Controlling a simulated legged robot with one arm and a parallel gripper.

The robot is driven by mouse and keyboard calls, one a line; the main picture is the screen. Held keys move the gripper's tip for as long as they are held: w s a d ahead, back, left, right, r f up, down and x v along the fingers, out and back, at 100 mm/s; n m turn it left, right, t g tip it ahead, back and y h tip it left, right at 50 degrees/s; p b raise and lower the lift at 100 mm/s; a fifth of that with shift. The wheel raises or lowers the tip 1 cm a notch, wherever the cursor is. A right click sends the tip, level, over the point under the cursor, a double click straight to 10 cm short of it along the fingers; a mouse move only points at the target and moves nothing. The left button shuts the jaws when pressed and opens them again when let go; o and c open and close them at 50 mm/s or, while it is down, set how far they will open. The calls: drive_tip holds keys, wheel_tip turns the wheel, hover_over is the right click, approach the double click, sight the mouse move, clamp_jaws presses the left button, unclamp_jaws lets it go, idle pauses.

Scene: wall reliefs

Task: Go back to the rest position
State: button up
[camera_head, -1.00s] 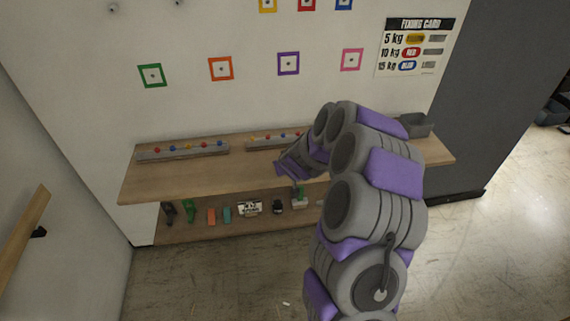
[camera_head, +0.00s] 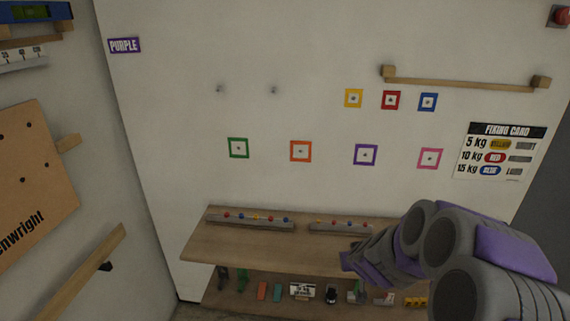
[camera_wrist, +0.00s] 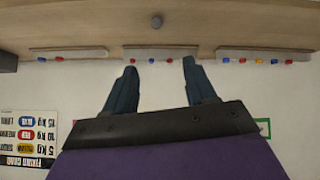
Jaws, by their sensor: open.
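My gripper (camera_wrist: 158,80) shows in the wrist view with its two dark fingers spread apart and nothing between them. The wrist view appears upside down, with the wooden shelf along its top. In the head view my purple and grey arm reaches in from the lower right, its end near the front of the upper shelf (camera_head: 225,241). The fingertips are hidden there.
Racks with coloured pegs (camera_head: 250,222) stand on the upper shelf. Several tools and blocks lie on the lower shelf (camera_head: 225,298). Coloured squares, such as a purple one (camera_head: 365,155), and a fixing card (camera_head: 498,150) are on the wall. A wooden rail (camera_head: 60,285) is at left.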

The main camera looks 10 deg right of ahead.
drive_tip(key=s+a+r+n+g+y, duration=0.1)
drive_tip(key=s+a+r+g+y, duration=0.15)
drive_tip(key=s+a, duration=0.55)
drive_tip(key=s+a+r+n+g+y, duration=0.15)
drive_tip(key=s+a+r, duration=0.25)
drive_tip(key=s+a, duration=0.4)
drive_tip(key=s+r+m+g+h, duration=0.1)
drive_tip(key=s+r+g, duration=0.2)
drive_tip(key=s, duration=1.9)
drive_tip(key=g, duration=0.3)
drive_tip(key=shift+s+d+h, duration=0.25)
drive_tip(key=shift+s+h, duration=0.1)
drive_tip(key=shift+h, duration=0.05)
